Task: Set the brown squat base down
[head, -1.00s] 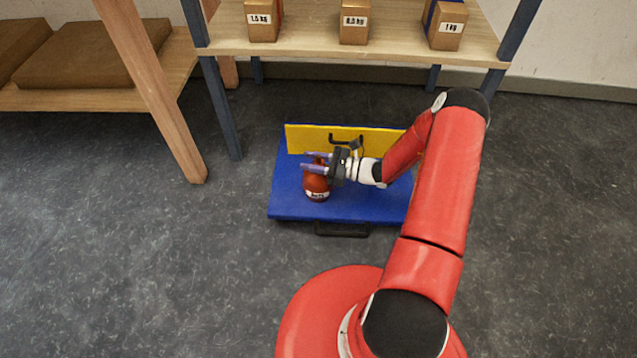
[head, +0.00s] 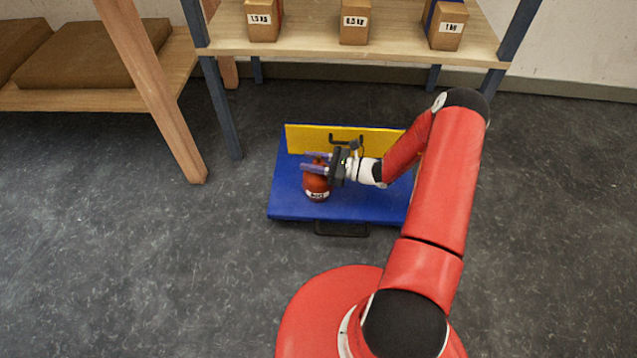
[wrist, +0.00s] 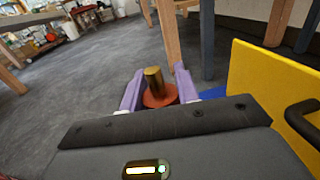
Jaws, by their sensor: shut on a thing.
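The brown squat base (head: 317,187) is a reddish-brown rounded body with a white label on its front. It stands upright on or just over the blue surface (head: 372,208); I cannot tell if it touches. My gripper (head: 315,163) comes from the right and is shut on its upper part. In the wrist view the purple fingers (wrist: 158,92) sit on either side of the base's brass-coloured neck (wrist: 153,82), above its reddish top (wrist: 160,97). The base's lower part is hidden there.
A yellow upright panel (head: 305,138) with a black handle runs along the back of the blue surface. Another black handle (head: 342,229) is at its front. A shelf (head: 310,42) with labelled boxes stands behind. A wooden leg (head: 165,110) is to the left. Blue surface is free to the right.

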